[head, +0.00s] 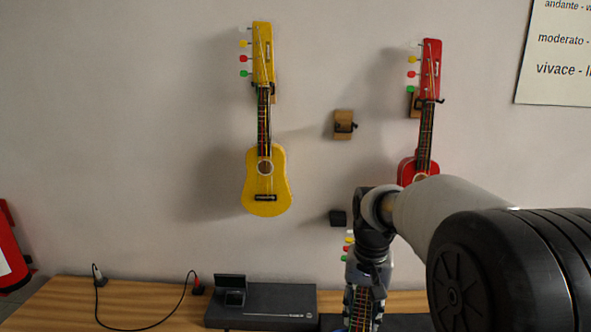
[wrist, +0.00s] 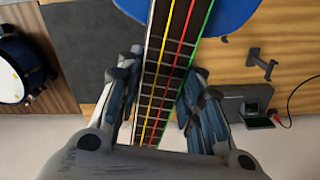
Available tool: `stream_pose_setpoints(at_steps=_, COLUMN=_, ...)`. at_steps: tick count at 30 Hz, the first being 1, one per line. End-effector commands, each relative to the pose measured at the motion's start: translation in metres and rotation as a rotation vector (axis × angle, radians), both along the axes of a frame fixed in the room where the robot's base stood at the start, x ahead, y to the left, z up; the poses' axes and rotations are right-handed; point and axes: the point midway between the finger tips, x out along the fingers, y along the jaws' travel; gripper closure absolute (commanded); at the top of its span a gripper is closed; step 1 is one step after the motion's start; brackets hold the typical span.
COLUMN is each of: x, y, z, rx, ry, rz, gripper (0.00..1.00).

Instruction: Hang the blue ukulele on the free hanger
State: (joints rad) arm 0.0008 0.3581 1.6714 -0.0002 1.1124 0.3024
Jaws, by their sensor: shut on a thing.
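The blue ukulele shows its blue body (wrist: 235,12) at the top of the wrist view, with its dark fretboard and coloured strings running down between my fingers. My gripper (wrist: 165,100) is shut on its neck. In the head view, my gripper (head: 368,275) is low, right of centre, and the ukulele's neck (head: 361,312) hangs below it; the body is out of that frame. The free hanger (head: 343,124), a small wooden block with a dark hook, is on the wall above my gripper and slightly left. Nothing hangs on it.
A yellow ukulele (head: 266,180) and a red ukulele (head: 425,130) hang either side of the free hanger. A wooden bench (head: 60,305) bears a dark case (head: 283,298) and a cable. A drum (wrist: 12,68) shows in the wrist view.

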Motion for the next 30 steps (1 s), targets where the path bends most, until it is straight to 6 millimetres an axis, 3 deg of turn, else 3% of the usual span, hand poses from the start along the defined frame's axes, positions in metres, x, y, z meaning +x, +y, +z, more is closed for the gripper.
stream_pose_setpoints(at_steps=1, x=0.0, y=0.0, z=0.013, rx=0.0, ry=-0.002, rz=0.001, gripper=0.91)
stream_pose_setpoints(at_steps=19, x=0.0, y=0.001, z=0.082, rx=0.0, ry=-0.002, rz=0.003, gripper=0.91)
stream_pose_setpoints(at_steps=30, x=0.0, y=0.0, z=0.084, rx=0.0, ry=-0.001, rz=0.003, gripper=0.91)
